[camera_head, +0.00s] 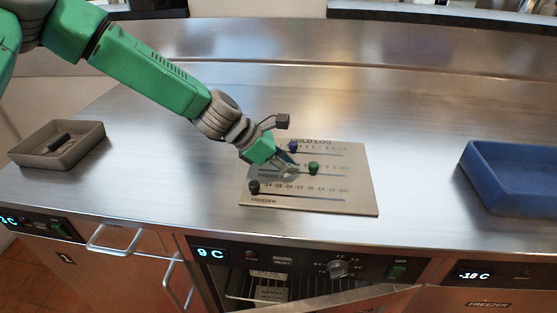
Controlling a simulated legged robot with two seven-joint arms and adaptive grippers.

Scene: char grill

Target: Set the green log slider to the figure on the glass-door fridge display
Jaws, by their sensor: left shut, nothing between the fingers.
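The cold log board (310,200) lies on the steel counter, with three slider rows. The green log slider (313,168) sits on the middle row, a little right of its centre; that row's figures are too small to read. The glass-door fridge display (210,253), at the front below the counter, reads 9 C. A wire rack shows inside that fridge. My left gripper (290,170) is shut and empty, low over the board just left of the green slider; I cannot tell whether they touch. It hides part of the middle row. My right gripper is out of view.
A blue knob (293,146) is on the top row and a black knob (254,187) on the bottom, freezer row. Other displays read -18 C (474,276) and, partly cut off, 3 C (10,221).

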